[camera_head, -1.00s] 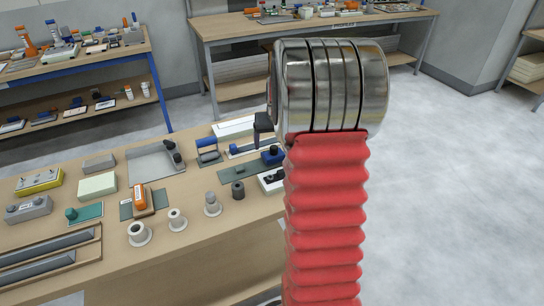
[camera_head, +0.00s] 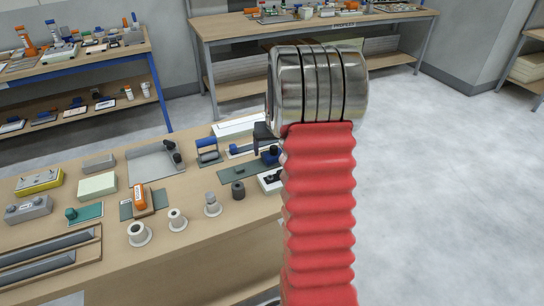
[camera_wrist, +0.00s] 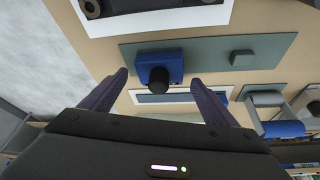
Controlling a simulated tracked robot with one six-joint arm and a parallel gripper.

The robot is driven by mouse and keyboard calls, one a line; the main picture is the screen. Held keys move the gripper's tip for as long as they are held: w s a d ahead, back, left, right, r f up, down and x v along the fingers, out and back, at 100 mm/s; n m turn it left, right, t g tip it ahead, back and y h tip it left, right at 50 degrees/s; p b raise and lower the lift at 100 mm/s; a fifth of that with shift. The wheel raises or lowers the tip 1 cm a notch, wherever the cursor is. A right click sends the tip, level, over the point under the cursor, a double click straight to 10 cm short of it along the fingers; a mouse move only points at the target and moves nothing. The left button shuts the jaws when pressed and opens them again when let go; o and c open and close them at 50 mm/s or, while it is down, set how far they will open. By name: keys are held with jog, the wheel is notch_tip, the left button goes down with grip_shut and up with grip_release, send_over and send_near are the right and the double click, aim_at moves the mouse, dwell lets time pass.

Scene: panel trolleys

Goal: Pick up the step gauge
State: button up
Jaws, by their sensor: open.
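I cannot tell for certain which piece is the step gauge. In the wrist view, a blue block with a round black knob (camera_wrist: 158,69) sits at the end of a grey-green plate (camera_wrist: 205,52). My gripper (camera_wrist: 159,78) is open and empty; its two dark fingers appear on either side of the block, above the bench. Behind the block, a white tray (camera_wrist: 142,98) with a dark bar is partly hidden. In the head view, the blue block (camera_head: 270,155) shows beside my red arm, which hides most of the gripper.
The wooden bench (camera_head: 200,262) holds several close neighbours: a blue-handled tool (camera_head: 208,148), a small dark cylinder (camera_head: 238,190) and a white tray with dark parts (camera_head: 269,181). Open floor (camera_head: 450,190) lies right of the bench. Another bench (camera_head: 225,30) stands behind.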

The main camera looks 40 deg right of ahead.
jog(key=shift+c, duration=0.4)
jog(key=c, duration=1.3)
jog(key=shift+c, duration=0.5)
jog(key=shift+r, duration=0.15)
jog(key=shift+c, duration=0.7)
notch_tip(320, 180, up, 10)
jog(key=shift+f, duration=0.1)
jog(key=shift+r, duration=2)
